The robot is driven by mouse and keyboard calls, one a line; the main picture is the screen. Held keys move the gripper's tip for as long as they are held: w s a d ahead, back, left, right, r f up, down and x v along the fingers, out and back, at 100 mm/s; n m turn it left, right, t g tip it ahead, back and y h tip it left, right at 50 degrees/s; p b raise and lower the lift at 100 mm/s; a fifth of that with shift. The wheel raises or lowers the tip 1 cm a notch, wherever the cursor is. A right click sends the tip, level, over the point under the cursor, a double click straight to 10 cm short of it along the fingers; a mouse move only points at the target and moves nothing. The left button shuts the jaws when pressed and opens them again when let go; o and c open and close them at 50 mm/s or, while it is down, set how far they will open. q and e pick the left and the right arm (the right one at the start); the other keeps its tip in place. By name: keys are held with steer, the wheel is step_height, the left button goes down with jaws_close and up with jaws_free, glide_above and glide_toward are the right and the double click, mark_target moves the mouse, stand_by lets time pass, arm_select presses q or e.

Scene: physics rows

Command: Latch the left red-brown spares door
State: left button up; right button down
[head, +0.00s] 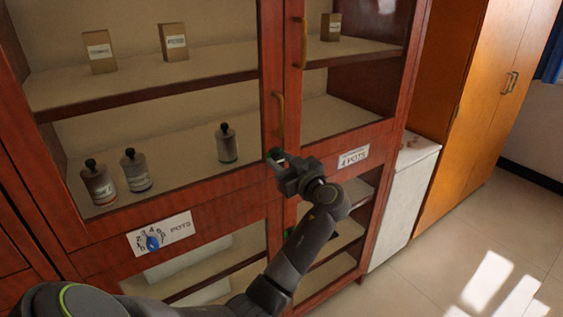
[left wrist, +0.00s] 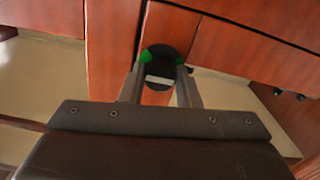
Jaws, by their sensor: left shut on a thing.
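The left red-brown door (head: 271,60) has a glass pane and a brass handle (head: 279,115); it looks closed beside the right door (head: 293,75). My left gripper (head: 275,157) is at the bottom of the seam between the two doors, below the brass handle. My right gripper is not in view.
Behind the glass, bottles (head: 137,170) and small boxes (head: 173,41) stand on shelves. A paper label with a blue knob (head: 153,243) is on the rail below. A white cabinet (head: 412,195) and orange wardrobe (head: 480,95) stand to the right. The floor at right is clear.

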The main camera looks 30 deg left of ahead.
arm_select(q)
steer(key=shift+c, duration=0.8)
steer(key=shift+m, duration=0.9)
steer(key=m, duration=0.2)
steer(key=shift+m, duration=0.3)
steer(key=m+p, duration=0.1)
steer(key=m, duration=0.3)
steer(key=shift+r+m, duration=0.15)
steer(key=shift+m, duration=0.15)
steer(key=m+p, duration=0.2)
steer(key=m, duration=0.3)
steer(key=shift+p, duration=0.3)
steer(key=shift+m+p, duration=1.05)
steer(key=shift+m, duration=0.95)
